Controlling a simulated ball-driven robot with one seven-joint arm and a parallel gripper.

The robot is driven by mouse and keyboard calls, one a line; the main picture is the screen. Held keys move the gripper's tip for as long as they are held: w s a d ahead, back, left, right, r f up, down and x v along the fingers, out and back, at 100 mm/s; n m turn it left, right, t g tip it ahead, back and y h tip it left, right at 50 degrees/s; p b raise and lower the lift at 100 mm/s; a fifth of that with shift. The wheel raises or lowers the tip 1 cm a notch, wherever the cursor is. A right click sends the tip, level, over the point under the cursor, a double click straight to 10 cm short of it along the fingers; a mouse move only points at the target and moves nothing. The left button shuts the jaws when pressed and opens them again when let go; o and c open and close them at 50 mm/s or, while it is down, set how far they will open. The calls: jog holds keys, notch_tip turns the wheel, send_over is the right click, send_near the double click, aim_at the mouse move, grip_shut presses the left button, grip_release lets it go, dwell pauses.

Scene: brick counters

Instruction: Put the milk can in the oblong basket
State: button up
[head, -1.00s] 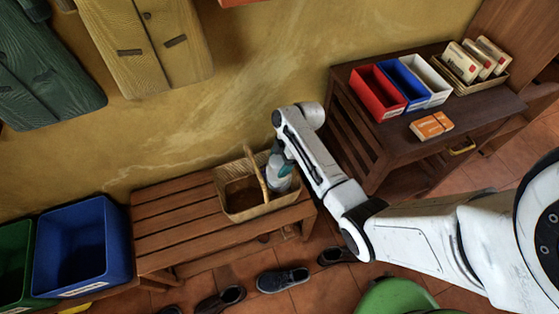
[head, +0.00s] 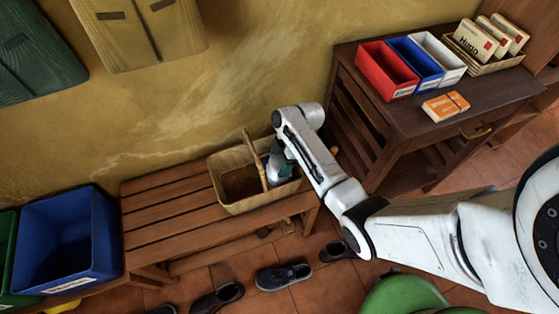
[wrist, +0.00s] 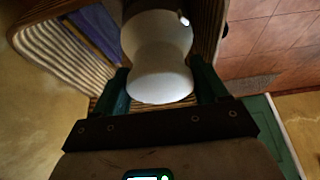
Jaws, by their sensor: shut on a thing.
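The oblong basket (head: 258,201) is a tan woven basket with an upright hoop handle, standing on the right end of the wooden bench. My gripper (head: 280,166) is at the right part of the basket, right of the handle, pointing down into it. In the wrist view my gripper (wrist: 160,88) is shut on the milk can (wrist: 158,62), a whitish rounded can with a narrower waist. The woven basket wall (wrist: 62,62) shows close around the can there. In the head view the can is mostly hidden by my gripper and the basket. I cannot tell whether it touches the basket floor.
The slatted bench (head: 165,212) is bare left of the basket. A blue bin (head: 70,240) stands at its left end. A dark side table (head: 440,95) with red, blue and white boxes stands to the right. Shoes (head: 284,277) lie on the floor in front.

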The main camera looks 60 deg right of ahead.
jog(key=shift+f, duration=0.15)
jog(key=o, duration=1.6)
jog(key=p+v, duration=0.1)
jog(key=v, duration=0.9)
jog(key=shift+d+r+p, duration=0.2)
jog(key=shift+r+p, duration=0.15)
jog(key=shift+s+a, duration=0.1)
jog(key=shift+s, duration=0.05)
